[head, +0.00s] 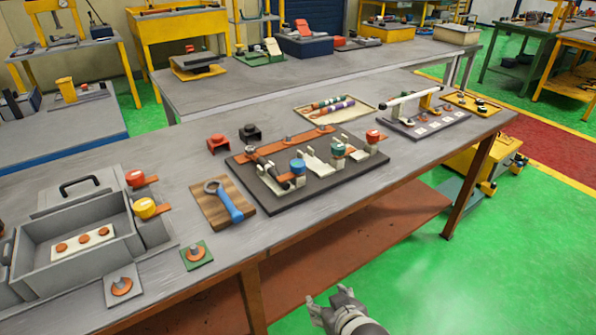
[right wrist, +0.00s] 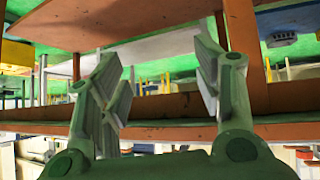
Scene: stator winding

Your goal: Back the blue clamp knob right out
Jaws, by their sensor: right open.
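The blue clamp knob (head: 297,166) stands on the dark clamp board (head: 330,190) in the middle of the workbench. A green-topped knob (head: 338,150) and a red knob (head: 373,136) stand on the same board to its right. My right gripper (head: 331,298) is low in front of the bench, over the green floor, well apart from the blue knob. Its fingers are spread and empty, as the right wrist view (right wrist: 158,85) also shows. My left gripper is not in view.
A wooden pad (head: 208,214) with a blue-handled wrench (head: 231,204) lies left of the board. A grey bin (head: 75,235) and yellow and red knobs stand further left. The bench's front edge (head: 330,228) lies between my right gripper and the board.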

